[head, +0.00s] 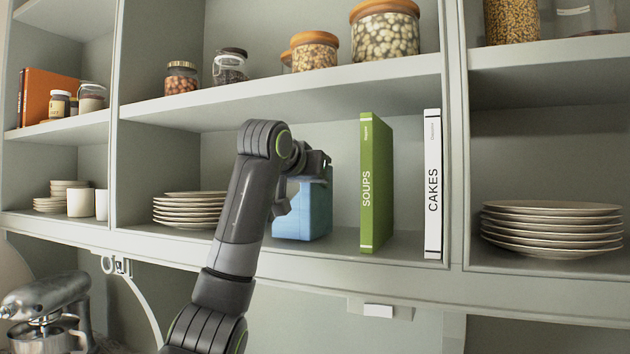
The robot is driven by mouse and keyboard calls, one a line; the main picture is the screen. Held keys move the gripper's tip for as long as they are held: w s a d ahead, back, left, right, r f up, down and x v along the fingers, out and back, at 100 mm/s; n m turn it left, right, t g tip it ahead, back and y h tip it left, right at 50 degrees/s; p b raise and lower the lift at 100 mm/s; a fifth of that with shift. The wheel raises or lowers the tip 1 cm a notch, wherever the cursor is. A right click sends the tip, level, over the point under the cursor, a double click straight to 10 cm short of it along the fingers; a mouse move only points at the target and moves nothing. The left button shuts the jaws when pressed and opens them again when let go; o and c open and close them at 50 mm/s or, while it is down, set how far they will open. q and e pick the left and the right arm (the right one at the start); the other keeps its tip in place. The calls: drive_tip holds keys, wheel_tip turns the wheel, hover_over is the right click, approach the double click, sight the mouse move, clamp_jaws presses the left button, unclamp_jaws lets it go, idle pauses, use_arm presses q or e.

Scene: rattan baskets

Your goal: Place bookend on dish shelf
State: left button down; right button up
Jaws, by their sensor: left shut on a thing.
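The blue bookend (304,212) is in the middle shelf compartment, between a stack of plates and the green book. It looks upright, and its lower edge is at or very near the shelf board; I cannot tell if it bears on it. My left gripper (316,168) is at the top of the bookend and shut on it. My arm and wrist hide part of the bookend's left side, and the fingertips are hard to make out. The dish shelf (190,238) is a pale grey-green board. My right gripper is out of view.
A stack of plates (190,208) stands left of my arm. The green SOUPS book (376,185) and white CAKES book (433,185) stand to the right, with a gap between them. A shelf board with jars (385,32) is above. More plates (552,228) are at the far right.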

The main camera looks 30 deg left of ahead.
use_arm(q)
drive_tip(key=shift+w+a+f, duration=0.1)
drive_tip(key=shift+w+f, duration=0.1)
drive_tip(key=shift+f, duration=0.1)
drive_tip(key=c, duration=1.2)
unclamp_jaws()
drive_tip(key=shift+f, duration=0.1)
drive_tip(key=shift+c, duration=0.2)
drive_tip(key=shift+s, duration=0.1)
